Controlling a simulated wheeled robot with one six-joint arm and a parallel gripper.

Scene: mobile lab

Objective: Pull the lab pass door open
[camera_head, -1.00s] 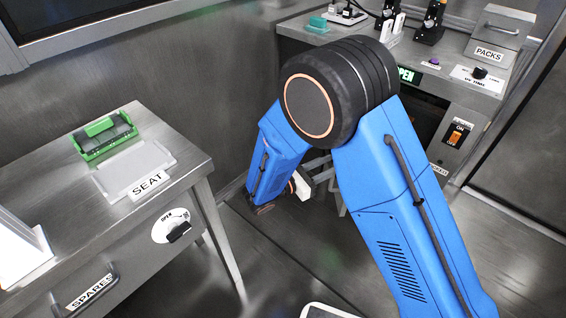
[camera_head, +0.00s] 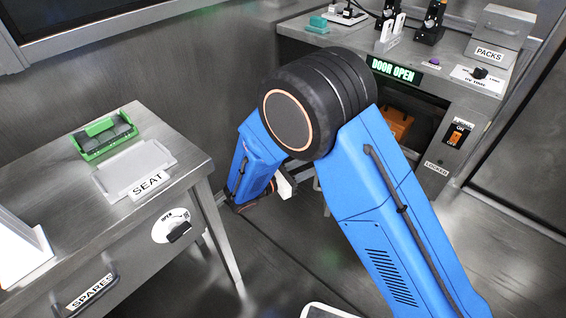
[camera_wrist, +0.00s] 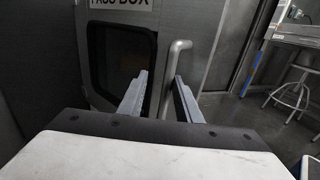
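In the wrist view, a grey panel bears a dark window (camera_wrist: 122,55) and a partly cut-off sign reading "BOX" (camera_wrist: 120,4). A pale, bent bar handle (camera_wrist: 174,62) stands to the right of the window. My gripper (camera_wrist: 160,82) is open, its two fingers apart with the handle's lower part showing between them; I cannot tell whether they touch it. In the head view, my gripper (camera_head: 298,178) is mostly hidden by my blue arm. A lit display (camera_head: 392,70) on the cabinet reads "DOOR OPEN". The door itself is hidden there.
The dark cabinet opening shows an orange object (camera_head: 397,122) inside. An ON/OFF switch (camera_head: 457,135) is beside it. A steel table (camera_head: 75,190) with a green rack (camera_head: 104,136) stands at left. A stool (camera_wrist: 292,95) is at right in the wrist view.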

